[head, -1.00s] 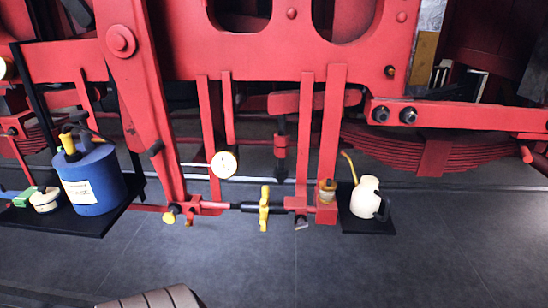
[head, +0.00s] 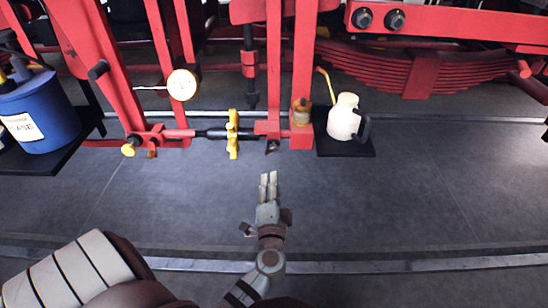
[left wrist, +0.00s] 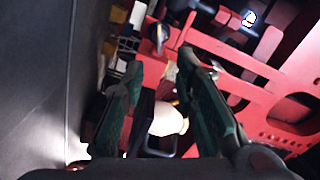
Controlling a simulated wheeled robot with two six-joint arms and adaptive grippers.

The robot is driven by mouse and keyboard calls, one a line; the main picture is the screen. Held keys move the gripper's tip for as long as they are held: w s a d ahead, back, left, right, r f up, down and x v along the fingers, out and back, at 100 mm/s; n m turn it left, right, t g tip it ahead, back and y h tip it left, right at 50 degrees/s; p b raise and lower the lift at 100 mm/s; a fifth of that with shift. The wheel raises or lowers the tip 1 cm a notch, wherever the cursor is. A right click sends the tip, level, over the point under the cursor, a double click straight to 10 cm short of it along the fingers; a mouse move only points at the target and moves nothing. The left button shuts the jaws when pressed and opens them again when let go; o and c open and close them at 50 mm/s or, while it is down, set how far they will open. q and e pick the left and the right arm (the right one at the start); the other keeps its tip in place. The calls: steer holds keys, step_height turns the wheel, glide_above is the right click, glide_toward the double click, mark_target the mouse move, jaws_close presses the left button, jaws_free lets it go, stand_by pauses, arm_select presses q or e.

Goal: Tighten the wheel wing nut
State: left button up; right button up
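The wheel wing nut is the yellow winged piece (head: 232,134) on a dark horizontal rod low on the red locomotive frame, left of centre in the head view. My left gripper (head: 268,178) is below and slightly right of it, over the grey floor and apart from it. The left wrist view shows its two fingers (left wrist: 160,62) spread with nothing held between them. I cannot pick out the wing nut for certain in the left wrist view. My right gripper is not in view.
A cream oil can (head: 344,118) stands on a dark shelf right of the rod. A round gauge (head: 183,84) sits above left, and a blue can (head: 40,112) stands on a shelf at the left. Red uprights flank the rod. The floor in front is clear.

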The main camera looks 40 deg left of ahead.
mark_target(274, 153)
arm_select(q)
steer(key=x, duration=1.4)
steer(key=shift+d, duration=0.1)
jaws_close()
